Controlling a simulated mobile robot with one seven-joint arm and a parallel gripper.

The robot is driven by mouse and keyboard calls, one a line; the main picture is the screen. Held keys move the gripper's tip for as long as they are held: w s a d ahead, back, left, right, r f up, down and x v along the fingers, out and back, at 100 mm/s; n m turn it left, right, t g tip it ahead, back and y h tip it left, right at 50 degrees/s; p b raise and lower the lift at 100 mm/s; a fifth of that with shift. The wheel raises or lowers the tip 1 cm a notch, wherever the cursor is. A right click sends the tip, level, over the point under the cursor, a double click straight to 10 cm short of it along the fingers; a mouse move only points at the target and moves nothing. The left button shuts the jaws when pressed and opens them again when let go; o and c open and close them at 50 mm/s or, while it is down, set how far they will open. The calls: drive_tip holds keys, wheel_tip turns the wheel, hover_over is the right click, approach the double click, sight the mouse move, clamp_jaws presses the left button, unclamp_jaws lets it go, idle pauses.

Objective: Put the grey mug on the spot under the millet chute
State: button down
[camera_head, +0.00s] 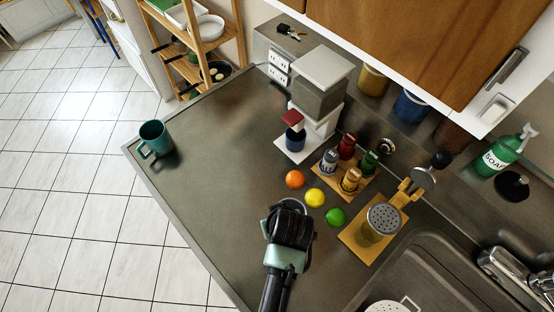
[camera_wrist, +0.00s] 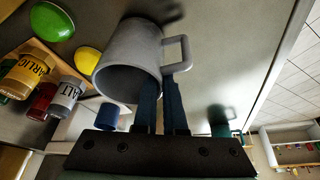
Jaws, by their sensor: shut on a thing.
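My gripper (camera_head: 288,212) is shut on the grey mug (camera_wrist: 128,55) over the middle of the counter. In the wrist view the mug's open mouth faces the camera. The fingers (camera_wrist: 161,100) are at its rim beside the handle; I cannot tell whether they grip wall or handle. In the head view my gripper mostly hides the mug. A dispenser with a grey box (camera_head: 318,97) and red part (camera_head: 292,118) stands at the back; it may be the millet chute, but no label is readable. A dark blue cup (camera_head: 295,141) stands on its base, below the red part.
A teal mug (camera_head: 153,136) stands at the counter's left corner. A shaker (camera_head: 380,222) and the sink (camera_head: 440,275) are right. The counter's left middle is clear.

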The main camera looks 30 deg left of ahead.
drive_tip(key=shift+f, duration=0.2)
drive_tip(key=c, duration=1.4)
unclamp_jaws()
drive_tip(key=shift+f, duration=0.15)
drive_tip(key=shift+c, duration=0.2)
drive_tip(key=o, duration=0.4)
drive_tip(key=shift+o, duration=0.2)
drive_tip(key=v, duration=1.2)
drive_tip(key=shift+r+b, duration=0.3)
drive_tip(key=shift+b, duration=0.15)
